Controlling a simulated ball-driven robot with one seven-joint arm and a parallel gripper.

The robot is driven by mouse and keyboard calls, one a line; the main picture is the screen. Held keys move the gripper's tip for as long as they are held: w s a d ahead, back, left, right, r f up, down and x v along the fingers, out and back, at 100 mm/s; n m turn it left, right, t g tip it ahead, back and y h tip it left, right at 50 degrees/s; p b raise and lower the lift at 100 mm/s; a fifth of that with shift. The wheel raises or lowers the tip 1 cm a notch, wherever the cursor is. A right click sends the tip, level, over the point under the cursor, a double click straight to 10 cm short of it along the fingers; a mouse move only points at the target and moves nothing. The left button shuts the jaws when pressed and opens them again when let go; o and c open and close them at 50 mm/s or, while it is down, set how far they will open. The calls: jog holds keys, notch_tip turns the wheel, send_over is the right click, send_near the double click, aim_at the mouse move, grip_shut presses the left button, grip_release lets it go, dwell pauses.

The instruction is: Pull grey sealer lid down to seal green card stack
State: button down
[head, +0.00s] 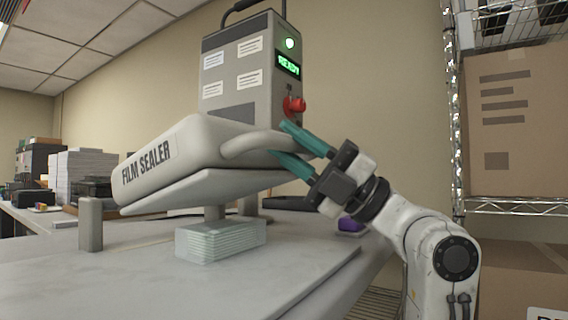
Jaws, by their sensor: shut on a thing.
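The grey sealer lid (200,150), marked "FILM SEALER", is raised and tilted, its left end lower. A handle (245,145) curves out from its right side. My gripper (283,145) comes in from the right with teal fingers, one above and one below the handle's right part, and is shut on it. The pale green card stack (220,240) lies on the grey table (120,285) below the lid, with a visible gap between them. A short post links the underside of the lid to the area just above the stack.
The grey control box (245,70) stands behind the lid, with a green "READY" display (288,63) and a red knob (294,106). A grey post (90,224) stands left of the stack. A purple object (350,224) lies near my arm. A wire shelf (515,207) with boxes is at right.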

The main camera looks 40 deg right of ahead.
notch_tip(320, 180, down, 6)
jog(key=s+b, duration=0.1)
jog(key=b, duration=0.6)
jog(key=shift+d+n+y, duration=0.2)
jog(key=shift+n+y, duration=0.1)
jog(key=c, duration=1.3)
grip_release()
jog(key=shift+o, duration=0.2)
jog(key=shift+s+d, duration=0.1)
